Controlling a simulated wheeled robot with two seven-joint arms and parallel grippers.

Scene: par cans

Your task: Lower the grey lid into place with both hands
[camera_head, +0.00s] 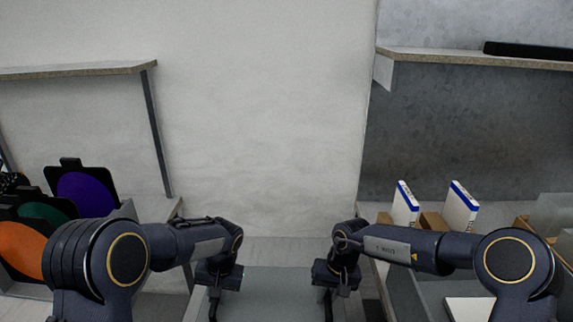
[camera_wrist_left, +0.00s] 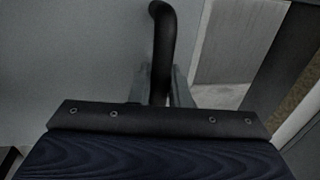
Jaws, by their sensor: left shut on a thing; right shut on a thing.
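The grey lid (camera_head: 270,295) lies at the bottom centre of the head view, between my two grippers, and its near part is cut off by the frame. My left gripper (camera_head: 214,290) is at the lid's left side, shut on a black curved handle (camera_wrist_left: 163,45). In the left wrist view the left gripper's fingers (camera_wrist_left: 162,88) stand on either side of this handle, and the grey lid surface (camera_wrist_left: 75,55) fills the left. My right gripper (camera_head: 328,290) is at the lid's right side, shut on a dark handle there. What is under the lid is hidden.
Coloured discs in black frames, such as an orange one (camera_head: 22,250) and a purple one (camera_head: 85,192), stand at the left. White and blue boxes (camera_head: 460,208) stand at the right. Shelves (camera_head: 75,70) hang on both sides. A pale wall (camera_head: 260,120) is behind.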

